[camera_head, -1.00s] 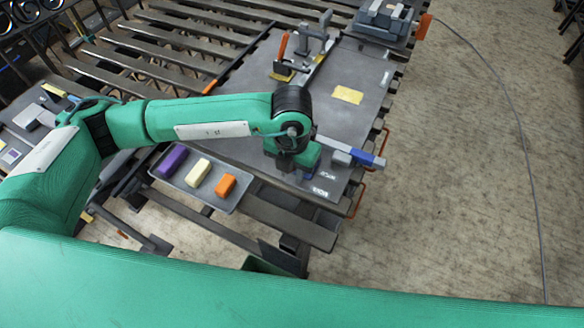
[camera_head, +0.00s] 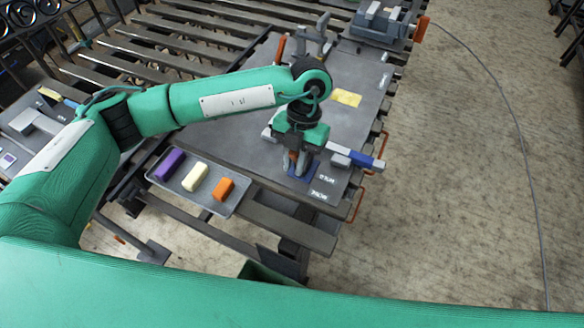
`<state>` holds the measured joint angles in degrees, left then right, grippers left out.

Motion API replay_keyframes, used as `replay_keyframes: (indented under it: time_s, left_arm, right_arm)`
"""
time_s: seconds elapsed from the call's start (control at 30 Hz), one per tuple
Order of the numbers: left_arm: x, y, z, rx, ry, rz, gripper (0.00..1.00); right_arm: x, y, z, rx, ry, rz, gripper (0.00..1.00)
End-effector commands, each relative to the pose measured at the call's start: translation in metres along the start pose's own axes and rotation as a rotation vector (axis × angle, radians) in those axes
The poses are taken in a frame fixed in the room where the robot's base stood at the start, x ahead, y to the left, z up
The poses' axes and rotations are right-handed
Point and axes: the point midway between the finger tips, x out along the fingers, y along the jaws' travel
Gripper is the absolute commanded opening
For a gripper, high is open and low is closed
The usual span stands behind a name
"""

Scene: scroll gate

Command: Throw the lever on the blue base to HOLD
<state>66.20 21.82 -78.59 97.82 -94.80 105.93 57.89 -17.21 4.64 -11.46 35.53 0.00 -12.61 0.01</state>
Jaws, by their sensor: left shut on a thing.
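The blue base (camera_head: 303,172) sits near the front right corner of the grey table, with small white lettering on the tabletop to its right, too small to read surely. My left gripper (camera_head: 295,162) points down over this base and is shut on the lever. Only a bit of the orange lever handle shows between the fingers. The gripper hides most of the lever, so its exact tilt cannot be told. My right gripper is not in view.
A grey bar with a blue end (camera_head: 360,159) juts past the table's right edge. A tray (camera_head: 222,207) holds purple, cream and orange blocks at the front. Another orange-handled lever (camera_head: 281,48) and grey fixtures stand farther back. A yellow label (camera_head: 347,97) lies flat on the table (camera_head: 352,122).

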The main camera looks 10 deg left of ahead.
Motion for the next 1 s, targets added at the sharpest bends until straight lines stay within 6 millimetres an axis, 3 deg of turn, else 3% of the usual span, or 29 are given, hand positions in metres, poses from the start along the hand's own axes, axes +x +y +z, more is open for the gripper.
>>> replay_keyframes:
  time_s: [0.4, 1.0]
  left_arm:
    - [-0.014, 0.000, 0.014, -0.001, 0.227, -0.001, 0.00]
    - [-0.016, 0.000, 0.016, -0.001, 0.273, -0.001, 0.00]
  right_arm:
    - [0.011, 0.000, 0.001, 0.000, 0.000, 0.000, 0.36]
    - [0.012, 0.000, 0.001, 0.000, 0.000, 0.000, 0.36]
